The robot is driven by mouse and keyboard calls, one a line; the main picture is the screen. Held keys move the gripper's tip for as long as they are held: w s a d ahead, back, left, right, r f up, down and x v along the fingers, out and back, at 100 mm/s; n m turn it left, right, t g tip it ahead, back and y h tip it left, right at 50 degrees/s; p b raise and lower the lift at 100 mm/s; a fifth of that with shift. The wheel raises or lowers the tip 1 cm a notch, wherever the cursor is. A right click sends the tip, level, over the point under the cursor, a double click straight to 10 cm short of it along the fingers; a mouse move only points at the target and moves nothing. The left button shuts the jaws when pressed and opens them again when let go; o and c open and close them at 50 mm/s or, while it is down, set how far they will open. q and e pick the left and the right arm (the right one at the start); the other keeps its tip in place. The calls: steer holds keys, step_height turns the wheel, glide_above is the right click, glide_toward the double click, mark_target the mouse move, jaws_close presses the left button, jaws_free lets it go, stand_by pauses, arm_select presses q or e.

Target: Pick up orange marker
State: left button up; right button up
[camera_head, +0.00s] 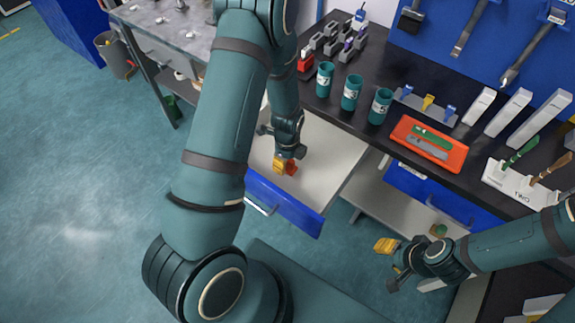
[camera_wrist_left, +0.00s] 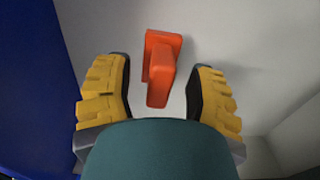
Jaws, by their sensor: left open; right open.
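The orange marker (camera_wrist_left: 160,68) lies on the pale floor of the open drawer (camera_head: 320,150). In the left wrist view it has a wide block-like part and a narrower part pointing toward me. In the head view a bit of the marker (camera_head: 291,169) shows beside my left gripper (camera_head: 282,165), which is down inside the drawer. In the left wrist view my left gripper (camera_wrist_left: 161,88) is open, with its yellow fingers on either side of the marker and gaps to both. My right gripper (camera_head: 387,254) is open and empty, low at the right, away from the drawer.
The drawer's blue front (camera_head: 285,204) and side walls surround the left gripper. The black worktop (camera_head: 335,112) behind holds several teal cups, an orange tray (camera_head: 455,155) with tools and a white holder (camera_head: 515,190). Open floor (camera_head: 90,200) lies at left.

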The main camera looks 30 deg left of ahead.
arm_select(q)
steer(key=shift+f, duration=0.5)
jaws_close()
steer(key=shift+r, duration=0.15)
step_height(320, 180, up, 10)
steer(key=shift+f+p, duration=0.1)
steer(key=shift+p, duration=0.95)
